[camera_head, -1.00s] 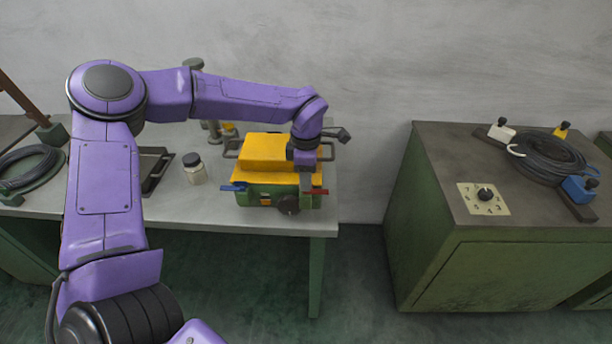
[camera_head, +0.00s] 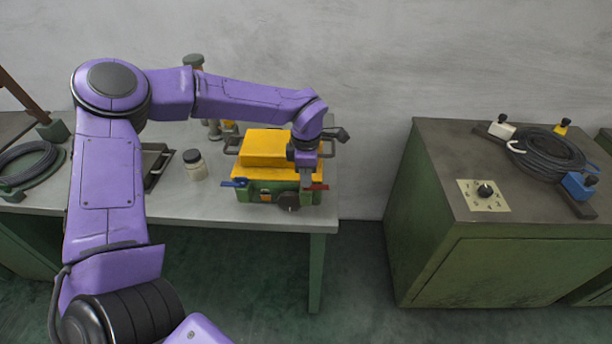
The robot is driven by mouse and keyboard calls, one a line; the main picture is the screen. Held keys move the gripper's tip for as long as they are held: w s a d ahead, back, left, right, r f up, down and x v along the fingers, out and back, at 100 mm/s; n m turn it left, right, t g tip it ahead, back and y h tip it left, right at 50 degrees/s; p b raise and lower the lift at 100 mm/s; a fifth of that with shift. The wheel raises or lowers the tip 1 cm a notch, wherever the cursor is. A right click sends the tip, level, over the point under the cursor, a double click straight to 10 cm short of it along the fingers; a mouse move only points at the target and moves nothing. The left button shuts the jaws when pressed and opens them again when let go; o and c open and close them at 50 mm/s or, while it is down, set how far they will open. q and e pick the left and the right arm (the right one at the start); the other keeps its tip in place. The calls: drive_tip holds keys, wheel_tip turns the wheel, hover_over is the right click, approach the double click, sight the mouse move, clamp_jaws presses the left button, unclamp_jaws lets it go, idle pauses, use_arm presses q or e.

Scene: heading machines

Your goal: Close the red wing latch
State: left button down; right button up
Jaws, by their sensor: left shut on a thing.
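The red wing latch (camera_head: 318,187) is a small red lever at the front right corner of a green box with a yellow lid (camera_head: 265,147). The box stands on the grey table. My left gripper (camera_head: 307,184) reaches down at that corner, its fingers right at the red latch. It is shut on the latch, though the fingers are small and partly hide it. A matching blue wing latch (camera_head: 236,183) sits at the box's front left corner. My right gripper is out of view.
A round dark knob (camera_head: 289,202) sits on the box's front. A jar (camera_head: 194,165) stands left of the box on the table (camera_head: 200,205). A green cabinet (camera_head: 480,262) with coiled cable (camera_head: 548,153) and a dial (camera_head: 485,191) stands to the right, across a gap.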

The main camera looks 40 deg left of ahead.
use_arm(q)
drive_tip(key=n, duration=0.1)
drive_tip(key=n+b, duration=0.1)
drive_tip(key=n, duration=0.2)
drive_tip(key=shift+s+f+n, duration=0.1)
drive_tip(key=shift+f+n, duration=0.15)
drive_tip(key=shift+n, duration=0.05)
drive_tip(key=n+b, duration=0.2)
drive_tip(key=n, duration=0.2)
drive_tip(key=shift+n, duration=0.3)
drive_tip(key=n+b, duration=0.2)
drive_tip(key=n, duration=0.2)
drive_tip(key=shift+f+b, duration=0.15)
drive_tip(key=shift+b, duration=0.25)
drive_tip(key=shift+n+b, duration=1.1)
drive_tip(key=shift+n, duration=1)
drive_tip(key=c, duration=1.3)
unclamp_jaws()
drive_tip(key=shift+r, duration=0.2)
